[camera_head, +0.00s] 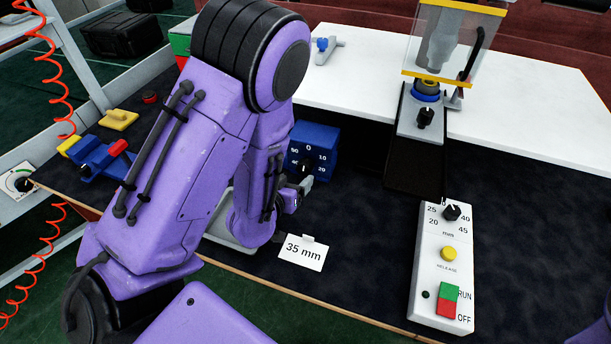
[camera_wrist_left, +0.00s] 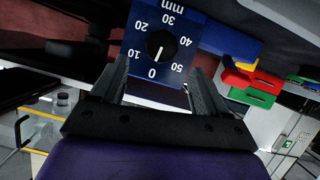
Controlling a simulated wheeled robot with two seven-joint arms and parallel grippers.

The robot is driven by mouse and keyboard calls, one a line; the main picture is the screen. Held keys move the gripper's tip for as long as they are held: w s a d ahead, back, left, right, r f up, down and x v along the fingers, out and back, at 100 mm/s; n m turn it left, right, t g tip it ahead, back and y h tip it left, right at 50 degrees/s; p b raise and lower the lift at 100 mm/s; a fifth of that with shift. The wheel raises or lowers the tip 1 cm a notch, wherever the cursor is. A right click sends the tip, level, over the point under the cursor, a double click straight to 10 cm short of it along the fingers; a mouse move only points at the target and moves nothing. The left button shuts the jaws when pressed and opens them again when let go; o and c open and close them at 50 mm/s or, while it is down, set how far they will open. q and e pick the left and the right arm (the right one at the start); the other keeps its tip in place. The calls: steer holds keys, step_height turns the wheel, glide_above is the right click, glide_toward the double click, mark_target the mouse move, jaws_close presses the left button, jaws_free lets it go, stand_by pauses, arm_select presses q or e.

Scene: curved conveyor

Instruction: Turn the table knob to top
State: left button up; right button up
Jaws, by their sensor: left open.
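A blue dial box (camera_head: 327,135) with white numbers stands on the dark table, partly hidden behind my left arm. The left wrist view shows its face (camera_wrist_left: 136,62) upside down, marked in mm, with a round black knob (camera_wrist_left: 161,43). The knob's white pointer line appears to point roughly toward the 0. My left gripper (camera_wrist_left: 160,72) is open in front of this face. Its fingers lie to either side of the knob in that view; I cannot tell whether they touch it. In the head view the gripper (camera_head: 303,187) is at the box's front.
A white control box (camera_head: 432,262) with a black knob, yellow button and green-red switch stands to the right. A "35 mm" card (camera_head: 303,252) lies in front. A white surface (camera_head: 540,110) with a clear-guarded machine (camera_head: 440,50) is behind. Blue-yellow-red parts (camera_head: 92,157) lie left.

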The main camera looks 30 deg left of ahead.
mark_target(303, 169)
arm_select(q)
steer(key=w+f+b, duration=0.2)
steer(key=b, duration=0.1)
steer(key=shift+w+a+f, duration=0.1)
steer(key=shift+w+a, duration=0.1)
steer(key=shift+a, duration=0.15)
steer(key=w, duration=0.3)
steer(key=w+p, duration=0.1)
steer(key=shift+w+a+f, duration=0.15)
steer(key=shift+a+f, duration=0.15)
steer(key=shift+a, duration=0.05)
steer(key=shift+w+f, duration=0.15)
steer(key=shift+w, duration=0.15)
arm_select(e)
step_height(303, 169, down, 4)
steer(key=shift+w+a+r, duration=0.1)
steer(key=shift+r, duration=0.05)
arm_select(q)
steer(key=c, duration=0.9)
steer(key=shift+a+n+h, duration=0.1)
steer(key=shift+n+h, duration=0.3)
steer(key=shift+n, duration=0.2)
steer(key=shift+c, duration=0.2)
arm_select(e)
steer(key=shift+r, duration=0.15)
